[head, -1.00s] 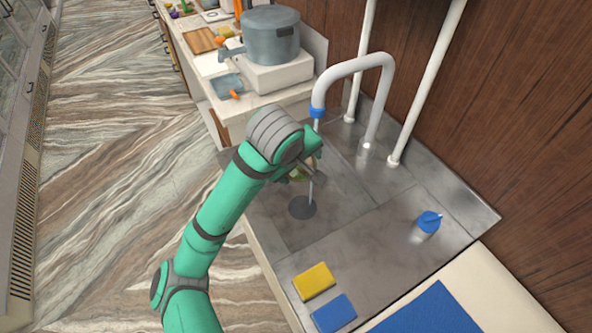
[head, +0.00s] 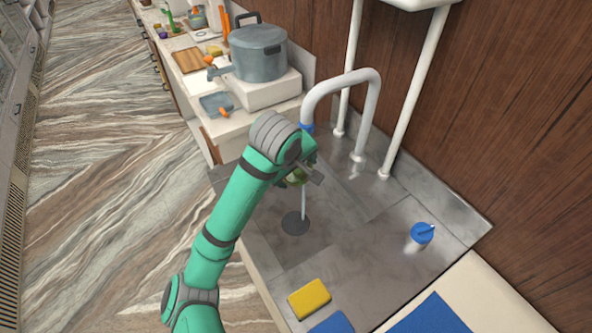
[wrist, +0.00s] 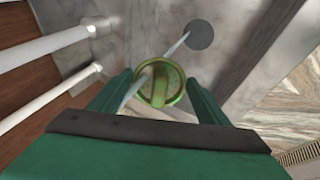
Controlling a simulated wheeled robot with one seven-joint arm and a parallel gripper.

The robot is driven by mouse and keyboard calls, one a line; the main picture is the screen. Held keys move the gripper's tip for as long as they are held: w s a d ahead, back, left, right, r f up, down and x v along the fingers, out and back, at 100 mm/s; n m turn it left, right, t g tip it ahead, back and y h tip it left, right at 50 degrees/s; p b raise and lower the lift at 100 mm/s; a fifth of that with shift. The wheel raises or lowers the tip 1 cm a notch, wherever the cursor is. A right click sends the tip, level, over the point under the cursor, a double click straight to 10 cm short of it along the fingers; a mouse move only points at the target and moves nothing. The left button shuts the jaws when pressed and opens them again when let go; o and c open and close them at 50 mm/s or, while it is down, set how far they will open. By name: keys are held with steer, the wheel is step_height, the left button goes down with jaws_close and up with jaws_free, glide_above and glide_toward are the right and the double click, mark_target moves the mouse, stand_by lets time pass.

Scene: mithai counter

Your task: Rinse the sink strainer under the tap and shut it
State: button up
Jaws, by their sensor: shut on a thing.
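My gripper (head: 300,172) is shut on the sink strainer (wrist: 163,84), a round, yellow-green metal piece with a raised bar across it. It hangs above the sink basin, and only a small part of the strainer (head: 297,180) shows past my gripper in the head view. The white gooseneck tap (head: 368,110) has a blue tip, and water runs from it. The stream (head: 303,207) falls to the dark round drain (head: 295,223). In the wrist view the stream crosses at the strainer; I cannot tell exactly where it touches. A blue-topped fitting (head: 422,233) stands on the steel at the right.
A yellow sponge (head: 309,299) and a blue pad (head: 331,322) lie at the sink's front edge. Two white posts (head: 415,90) rise behind the sink, near the tap. A grey pot (head: 257,55) stands on the counter beyond. The steel right of the drain is clear.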

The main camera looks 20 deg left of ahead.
steer(key=shift+d, duration=0.15)
steer(key=shift+d, duration=0.45)
steer(key=shift+a, duration=0.2)
stand_by(0.4)
steer(key=shift+a, duration=0.4)
steer(key=shift+d, duration=0.2)
steer(key=shift+d, duration=0.4)
steer(key=shift+s, duration=0.1)
